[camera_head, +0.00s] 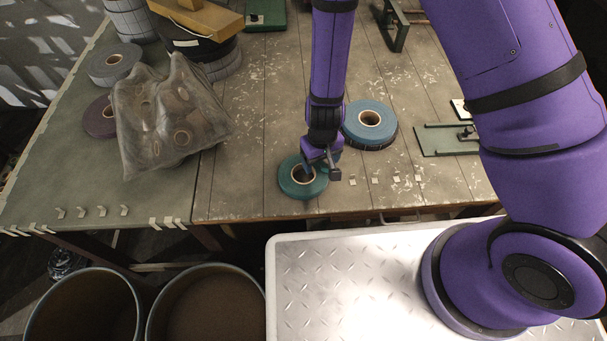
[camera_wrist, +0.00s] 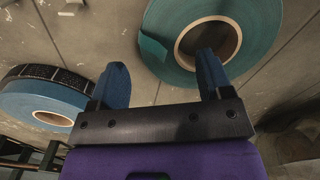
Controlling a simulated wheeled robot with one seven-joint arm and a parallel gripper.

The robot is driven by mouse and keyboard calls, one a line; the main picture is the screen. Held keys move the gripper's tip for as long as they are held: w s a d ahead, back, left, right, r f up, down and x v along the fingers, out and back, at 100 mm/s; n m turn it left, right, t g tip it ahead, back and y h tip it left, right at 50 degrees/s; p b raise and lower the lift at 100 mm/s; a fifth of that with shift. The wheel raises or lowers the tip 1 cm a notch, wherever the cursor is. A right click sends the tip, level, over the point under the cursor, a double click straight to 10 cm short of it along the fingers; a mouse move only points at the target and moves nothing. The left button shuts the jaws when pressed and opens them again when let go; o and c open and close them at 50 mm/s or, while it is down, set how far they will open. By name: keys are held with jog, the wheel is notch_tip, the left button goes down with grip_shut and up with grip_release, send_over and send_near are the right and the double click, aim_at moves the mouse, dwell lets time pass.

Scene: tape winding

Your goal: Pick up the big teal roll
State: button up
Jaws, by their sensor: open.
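The big teal roll (camera_head: 291,187) lies flat on the wooden table near its front edge, with a tan core. In the wrist view the teal roll (camera_wrist: 255,55) fills the upper right. My gripper (camera_head: 316,170) is right over the roll in the head view and hides part of its right side. In the wrist view my gripper (camera_wrist: 162,72) has its two blue fingers spread wide. The right finger overlaps the core opening and the left finger is outside the roll's rim. Nothing is held between them. I cannot tell how deep the fingertips reach.
A blue roll (camera_head: 368,117) on a dark roll lies just right of my gripper. A clear plastic bag (camera_head: 165,115) of rolls lies left. A green metal fixture (camera_head: 445,140) stands at right. Two bins (camera_head: 205,305) stand below the table's front edge. Small tape pieces lie along the edge.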

aim_at(319, 167)
jog(key=shift+f, duration=1.6)
jog(key=shift+c, duration=0.3)
jog(key=c, duration=1.1)
jog(key=shift+o, duration=0.2)
jog(key=shift+r, duration=0.15)
